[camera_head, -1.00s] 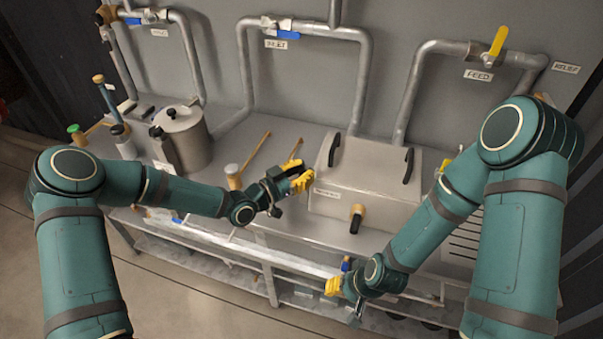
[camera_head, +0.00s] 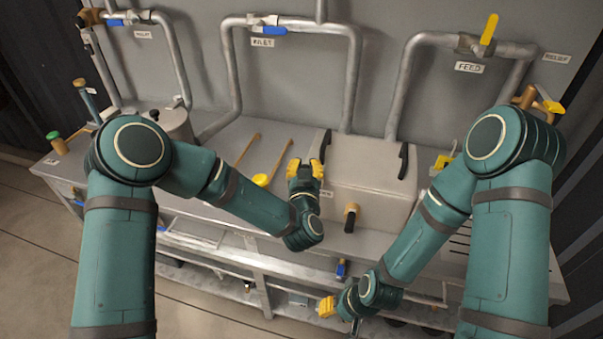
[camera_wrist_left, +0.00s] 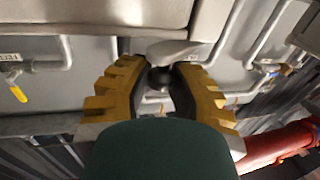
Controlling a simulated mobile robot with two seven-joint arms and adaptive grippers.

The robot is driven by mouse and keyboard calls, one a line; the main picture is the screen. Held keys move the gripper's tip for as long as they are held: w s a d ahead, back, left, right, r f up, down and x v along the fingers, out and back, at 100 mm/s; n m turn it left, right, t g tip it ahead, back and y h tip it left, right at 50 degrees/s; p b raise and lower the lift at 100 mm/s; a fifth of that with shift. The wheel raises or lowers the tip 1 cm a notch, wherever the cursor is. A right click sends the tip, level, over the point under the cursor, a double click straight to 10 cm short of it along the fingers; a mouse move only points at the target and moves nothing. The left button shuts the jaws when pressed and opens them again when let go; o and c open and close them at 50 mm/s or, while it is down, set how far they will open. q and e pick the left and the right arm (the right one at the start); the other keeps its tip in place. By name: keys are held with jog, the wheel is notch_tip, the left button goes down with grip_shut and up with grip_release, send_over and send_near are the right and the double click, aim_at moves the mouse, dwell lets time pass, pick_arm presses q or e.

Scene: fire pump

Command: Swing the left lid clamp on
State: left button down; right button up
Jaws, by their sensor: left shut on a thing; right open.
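The grey box with a closed lid (camera_head: 372,160) stands on the bench. The black left lid clamp (camera_head: 325,146) is at its left edge, and a matching right clamp (camera_head: 403,161) is at its right. My left gripper (camera_head: 306,168), with yellow fingers, is at the left clamp and points toward the wall. In the left wrist view the fingers are shut around a dark round end (camera_wrist_left: 160,78) below a grey rounded piece; it looks like the clamp's end, mostly hidden by the pads. My right gripper (camera_head: 327,306) is open and empty, low before the bench front.
A brass fitting with a black end (camera_head: 351,214) sticks out of the box front. Two yellow-brown rods and a yellow round piece (camera_head: 261,180) lie left of the box. A metal pot (camera_head: 174,122) stands farther left. Pipes with valves line the wall behind.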

pick_arm(q)
jog(key=n+y, duration=0.1)
jog(key=n+y+b, duration=0.1)
jog(key=y, duration=0.1)
jog(key=w+d+n+y, duration=0.1)
jog(key=y, duration=0.1)
jog(key=shift+d+r, duration=0.1)
jog(key=shift+w+r+n+g+y+b, duration=0.1)
jog(key=shift+w+n+g+y+b, duration=0.15)
jog(key=shift+n+g+y, duration=0.5)
jog(key=shift+w+n+g+y+b, duration=0.25)
jog(key=shift+n+y, duration=0.6)
jog(key=shift+y, duration=0.6)
jog(key=c, duration=0.9)
grip_release()
jog(key=shift+o, duration=0.2)
jog(key=shift+s, duration=0.1)
jog(key=shift+h, duration=0.3)
